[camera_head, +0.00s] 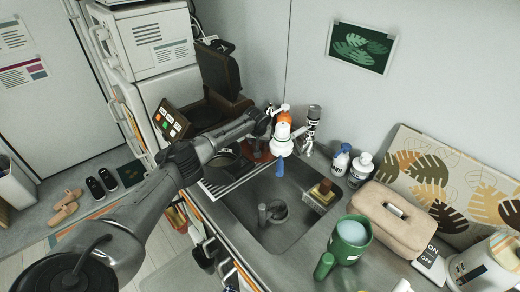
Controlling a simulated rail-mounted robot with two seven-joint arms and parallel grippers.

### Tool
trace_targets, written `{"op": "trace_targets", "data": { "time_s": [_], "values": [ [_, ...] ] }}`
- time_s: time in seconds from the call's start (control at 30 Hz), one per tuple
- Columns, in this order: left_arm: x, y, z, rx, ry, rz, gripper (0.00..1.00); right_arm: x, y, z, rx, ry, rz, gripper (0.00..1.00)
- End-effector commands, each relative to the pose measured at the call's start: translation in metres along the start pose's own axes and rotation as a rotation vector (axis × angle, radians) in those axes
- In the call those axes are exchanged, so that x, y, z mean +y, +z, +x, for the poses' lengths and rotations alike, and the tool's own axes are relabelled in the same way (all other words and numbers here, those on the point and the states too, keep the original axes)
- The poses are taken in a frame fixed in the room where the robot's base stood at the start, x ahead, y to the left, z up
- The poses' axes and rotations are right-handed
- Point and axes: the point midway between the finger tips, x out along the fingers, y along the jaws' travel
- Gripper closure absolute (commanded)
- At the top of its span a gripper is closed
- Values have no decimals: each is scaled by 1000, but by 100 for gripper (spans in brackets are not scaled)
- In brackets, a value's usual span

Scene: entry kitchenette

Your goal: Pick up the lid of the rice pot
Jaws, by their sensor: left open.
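My left arm reaches from the lower left to the back of the counter. Its gripper (264,127) is at the far end, beside a white and orange object (284,130), and is open. A reddish-brown piece (262,152) shows just below the gripper, partly hidden; I cannot tell whether it is the rice pot or its lid. A dark round vessel (224,158) sits left of it on the rack, partly covered by my arm. I cannot make out the lid clearly. My right gripper is not in view.
The sink (280,222) lies in front of the rack (230,178). A green pot (349,240), a beige case (380,222) and bottles (360,169) stand to its right. A brown box with a raised lid (218,70) stands behind my arm. A tripod-like item (311,130) stands near the back wall.

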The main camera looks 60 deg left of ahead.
Motion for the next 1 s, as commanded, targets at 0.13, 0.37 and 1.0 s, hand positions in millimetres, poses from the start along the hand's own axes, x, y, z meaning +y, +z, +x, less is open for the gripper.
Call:
{"op": "trace_targets", "data": {
  "time_s": [0.13,0.37,1.0],
  "values": [
    [0,0,5,1,-1,-1,32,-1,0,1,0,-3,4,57],
    [0,0,6,1,-1,0,32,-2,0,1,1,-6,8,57],
    [0,0,6,1,-1,-1,87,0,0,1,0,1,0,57]
  ]
}}
